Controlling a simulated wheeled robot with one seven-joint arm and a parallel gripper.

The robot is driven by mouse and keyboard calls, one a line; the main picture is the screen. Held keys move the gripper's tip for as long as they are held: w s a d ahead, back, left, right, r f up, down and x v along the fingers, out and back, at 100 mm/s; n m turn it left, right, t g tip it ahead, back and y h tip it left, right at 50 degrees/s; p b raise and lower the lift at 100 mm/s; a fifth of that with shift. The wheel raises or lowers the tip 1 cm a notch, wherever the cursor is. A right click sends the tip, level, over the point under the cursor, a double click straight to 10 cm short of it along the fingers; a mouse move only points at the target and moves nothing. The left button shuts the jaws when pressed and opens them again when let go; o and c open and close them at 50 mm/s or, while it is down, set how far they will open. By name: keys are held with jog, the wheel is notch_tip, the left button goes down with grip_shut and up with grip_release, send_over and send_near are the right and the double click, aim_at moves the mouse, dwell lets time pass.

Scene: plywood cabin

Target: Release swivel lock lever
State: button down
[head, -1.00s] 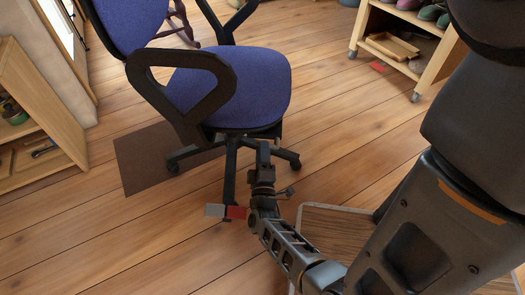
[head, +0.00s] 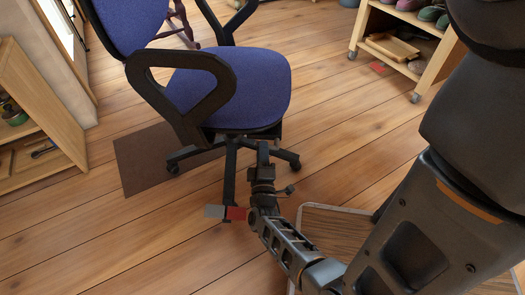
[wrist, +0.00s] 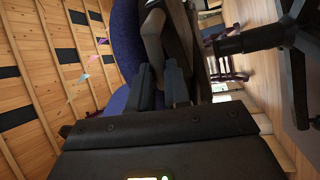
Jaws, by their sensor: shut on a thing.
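A swivel chair with a blue seat (head: 235,85) and black arms stands in the head view. My gripper (head: 262,150) reaches up to the front underside of the seat. In the wrist view my gripper's two dark fingers (wrist: 158,75) are close together against a grey-brown, bar-like part (wrist: 153,35) beneath the blue seat (wrist: 122,50). The gripper is shut on this part, which I take to be the swivel lock lever. Its exact shape and setting are hidden by the fingers, the seat and shadow.
A grey and red piece (head: 236,212) shows at the chair's near foot. A dark mat (head: 145,165) lies at its left. Wooden shelves (head: 40,120) stand at the left edge, and a wheeled shoe rack (head: 415,45) at upper right. Floor between chair and rack is mostly clear.

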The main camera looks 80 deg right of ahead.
aim_at(271, 135)
jog(key=shift+m, duration=0.3)
jog(key=m, duration=0.1)
jog(key=r+m+g, duration=0.1)
jog(key=m, duration=0.3)
jog(key=shift+s+r+g+b, duration=0.25)
jog(key=shift+g+b, duration=0.05)
jog(key=shift+g, duration=0.1)
jog(key=shift+s+r+m+g, duration=0.2)
jog(key=shift+m+g, duration=0.15)
jog(key=shift+m, duration=0.6)
jog(key=shift+s+r+m+g, duration=0.2)
jog(key=shift+m+g, duration=0.2)
jog(key=shift+m, duration=0.6)
jog(key=shift+s+r+m+g, duration=0.2)
jog(key=shift+m+g, duration=0.15)
jog(key=shift+m, duration=0.6)
jog(key=c, duration=1.1)
grip_release()
jog(key=a+f+p, duration=0.1)
jog(key=a, duration=0.6)
jog(key=shift+a+f, duration=0.25)
jog(key=shift+f, duration=0.15)
